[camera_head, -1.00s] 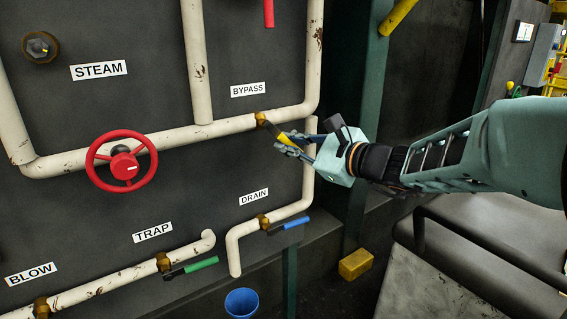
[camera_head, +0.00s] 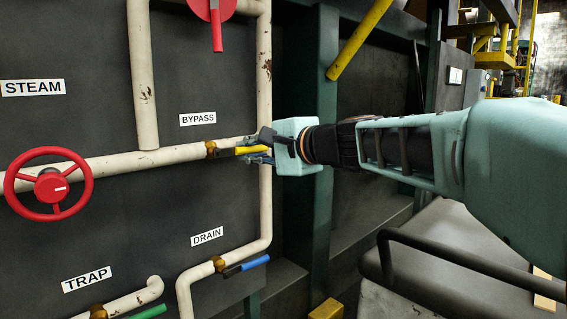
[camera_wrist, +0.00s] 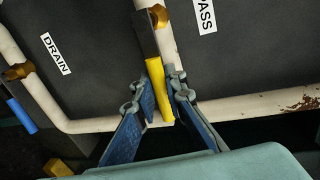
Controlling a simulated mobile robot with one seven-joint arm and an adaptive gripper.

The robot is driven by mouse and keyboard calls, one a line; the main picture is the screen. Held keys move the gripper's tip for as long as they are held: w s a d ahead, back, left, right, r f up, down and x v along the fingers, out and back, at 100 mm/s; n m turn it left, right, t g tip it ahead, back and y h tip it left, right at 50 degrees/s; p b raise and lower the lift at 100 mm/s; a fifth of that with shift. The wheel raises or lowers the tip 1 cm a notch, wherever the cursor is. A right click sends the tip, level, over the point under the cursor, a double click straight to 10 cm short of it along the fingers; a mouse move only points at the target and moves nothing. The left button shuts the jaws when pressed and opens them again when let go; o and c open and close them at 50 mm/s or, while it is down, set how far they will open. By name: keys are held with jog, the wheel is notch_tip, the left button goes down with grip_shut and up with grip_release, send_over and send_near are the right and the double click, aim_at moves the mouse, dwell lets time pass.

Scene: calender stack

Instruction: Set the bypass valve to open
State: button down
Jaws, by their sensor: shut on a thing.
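The bypass valve (camera_head: 211,149) has a brass body on the white pipe under the BYPASS label. Its lever has a dark shank and a yellow grip (camera_head: 250,150); it points right, nearly in line with the pipe. In the wrist view the yellow grip (camera_wrist: 156,84) lies between the two blue fingers, beside the pipe. My gripper (camera_head: 262,153) is shut on this yellow grip near its outer end. The fingers partly hide the grip's end in the head view.
A red handwheel (camera_head: 49,189) is on the pipe at left. The drain valve's blue lever (camera_head: 254,263) and the trap valve's green lever (camera_head: 148,312) are below. A green post (camera_head: 325,200) stands behind my wrist. A dark railing (camera_head: 440,250) is at lower right.

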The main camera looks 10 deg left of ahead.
jog(key=shift+r, duration=0.2)
dwell(0.4)
jog(key=c, duration=2)
grip_release()
jog(key=shift+o, duration=0.2)
